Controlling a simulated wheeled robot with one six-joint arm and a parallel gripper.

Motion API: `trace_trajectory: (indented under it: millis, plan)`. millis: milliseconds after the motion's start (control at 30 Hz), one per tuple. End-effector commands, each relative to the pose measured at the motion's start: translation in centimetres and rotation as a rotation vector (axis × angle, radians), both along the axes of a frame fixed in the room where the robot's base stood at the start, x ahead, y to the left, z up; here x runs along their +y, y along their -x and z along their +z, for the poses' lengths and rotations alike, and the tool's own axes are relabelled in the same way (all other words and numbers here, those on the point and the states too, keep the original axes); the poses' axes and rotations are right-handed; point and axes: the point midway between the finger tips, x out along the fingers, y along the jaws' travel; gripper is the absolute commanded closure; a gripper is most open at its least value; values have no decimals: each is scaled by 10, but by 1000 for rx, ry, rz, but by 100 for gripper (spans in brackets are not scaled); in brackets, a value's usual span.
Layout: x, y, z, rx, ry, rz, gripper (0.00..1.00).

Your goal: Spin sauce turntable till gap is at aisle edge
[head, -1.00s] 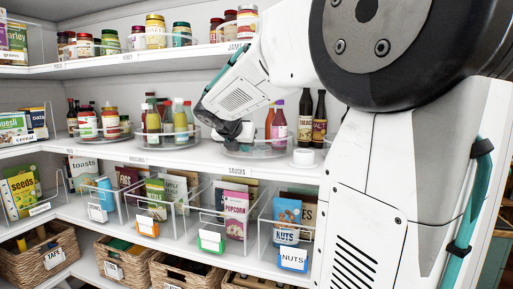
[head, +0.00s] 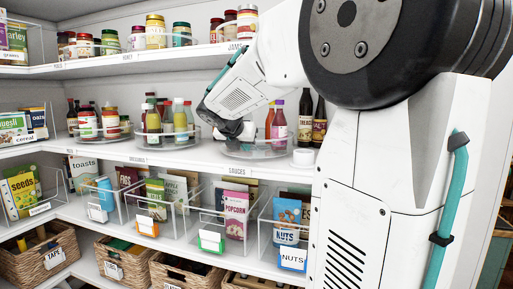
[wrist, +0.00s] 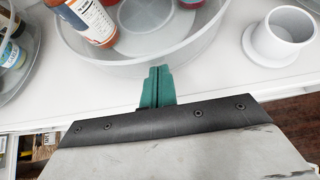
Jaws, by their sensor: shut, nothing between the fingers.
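The sauce turntable (head: 262,151) is a clear round tray with a raised rim, on the middle shelf above the "SAUCES" label. In the wrist view, an orange bottle (wrist: 92,20) lies at upper left and a bare stretch of tray floor (wrist: 150,40) faces me. My gripper (wrist: 159,72) has green fingers pressed together, at the near rim (wrist: 125,68); I cannot tell whether they touch it. In the head view, my wrist hides the turntable's left part, and the fingertips are not clear.
A white round cup-like piece (wrist: 281,38) stands right of the turntable near the shelf edge. Another turntable (head: 165,142) with oil bottles stands close on the left. Clear bins with snack packets (head: 235,210) fill the shelf below. The jam shelf (head: 180,53) is above.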

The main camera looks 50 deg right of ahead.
Motion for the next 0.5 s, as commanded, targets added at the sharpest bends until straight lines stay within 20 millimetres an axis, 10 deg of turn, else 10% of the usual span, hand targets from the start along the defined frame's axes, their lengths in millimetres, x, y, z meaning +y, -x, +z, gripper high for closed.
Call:
trace_trajectory:
  millis: [500]
  plan:
    - [9, -12, 0, 0, 0, 0, 100]
